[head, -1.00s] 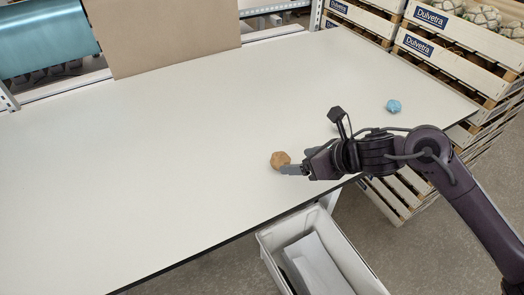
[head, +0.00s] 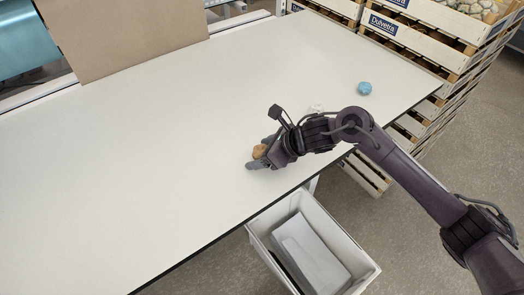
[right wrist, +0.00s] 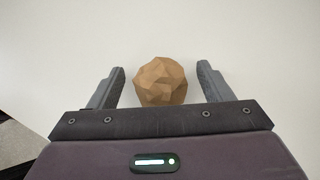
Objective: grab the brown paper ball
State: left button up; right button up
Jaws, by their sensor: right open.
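The brown paper ball (head: 259,151) lies on the white table (head: 150,150) near its front edge. My right gripper (head: 257,154) is at the ball, with its fingers on either side of it. In the right wrist view the ball (right wrist: 161,81) sits between the two open fingers (right wrist: 161,82), with a visible gap on each side. The gripper hides part of the ball in the head view. My left gripper is not in view.
A blue ball (head: 364,88) lies at the right of the table, and a small whitish object (head: 316,109) lies behind my right arm. A white bin (head: 345,245) stands below the front edge. Wooden crates (head: 425,35) are stacked at the right. The table's left is clear.

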jog(key=c, duration=0.9)
jog(key=shift+c, duration=0.6)
jog(key=shift+r, duration=0.1)
